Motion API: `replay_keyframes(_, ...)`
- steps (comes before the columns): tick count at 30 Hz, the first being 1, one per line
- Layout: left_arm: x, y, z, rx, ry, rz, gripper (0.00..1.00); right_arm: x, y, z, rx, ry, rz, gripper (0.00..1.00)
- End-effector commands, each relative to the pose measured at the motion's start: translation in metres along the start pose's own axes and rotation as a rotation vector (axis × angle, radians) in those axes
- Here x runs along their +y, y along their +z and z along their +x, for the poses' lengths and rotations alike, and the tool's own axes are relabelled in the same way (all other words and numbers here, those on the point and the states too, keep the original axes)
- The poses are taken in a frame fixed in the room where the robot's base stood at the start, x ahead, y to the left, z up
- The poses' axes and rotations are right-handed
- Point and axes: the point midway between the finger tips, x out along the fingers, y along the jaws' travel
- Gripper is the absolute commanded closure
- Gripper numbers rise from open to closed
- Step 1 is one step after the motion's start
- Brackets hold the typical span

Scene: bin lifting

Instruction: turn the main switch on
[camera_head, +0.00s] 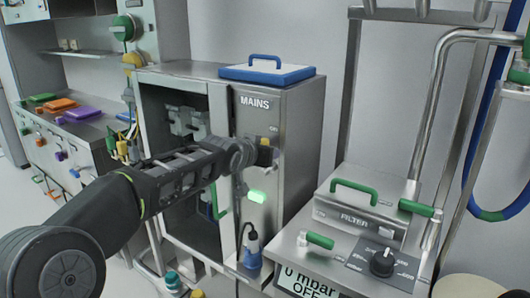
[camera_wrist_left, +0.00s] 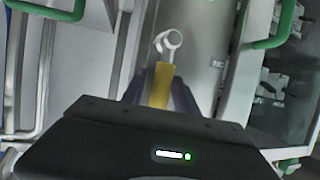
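The grey metal cabinet marked MAINS (camera_head: 308,130) stands in the middle of the head view. Its front panel carries a small yellow switch part (camera_head: 265,142), with a lit green lamp (camera_head: 257,196) below it. My left gripper (camera_head: 264,157) reaches in from the left and is right at the switch, hiding part of it. In the left wrist view, the dark fingers of my left gripper (camera_wrist_left: 160,85) lie on either side of a yellow piece (camera_wrist_left: 159,88). A pale round knob shape (camera_wrist_left: 168,42) is just beyond. Whether the fingers touch the yellow piece is unclear. My right gripper is not in view.
The cabinet's left compartment is open behind my left arm. A blue-rimmed white lid (camera_head: 267,73) lies on top. To the right stands a FILTER unit (camera_head: 350,222) with green handles, a black dial (camera_head: 383,262) and an OFF display.

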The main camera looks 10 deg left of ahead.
Motion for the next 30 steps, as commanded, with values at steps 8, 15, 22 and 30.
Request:
replay_keyframes(8, -0.001, 0.000, 0.000, 0.000, 0.000, -0.003, 0.56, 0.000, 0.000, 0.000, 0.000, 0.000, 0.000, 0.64)
replay_keyframes(15, 0.000, 0.000, -0.011, 0.001, 0.000, -0.003, 0.56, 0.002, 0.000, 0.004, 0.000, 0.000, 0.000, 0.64)
replay_keyframes(22, 0.000, 0.001, -0.048, 0.003, 0.000, -0.003, 0.56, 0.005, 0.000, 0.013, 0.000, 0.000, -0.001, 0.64)
replay_keyframes(30, 0.000, 0.000, -0.077, 0.001, 0.000, -0.001, 0.56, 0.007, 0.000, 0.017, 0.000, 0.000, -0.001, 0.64)
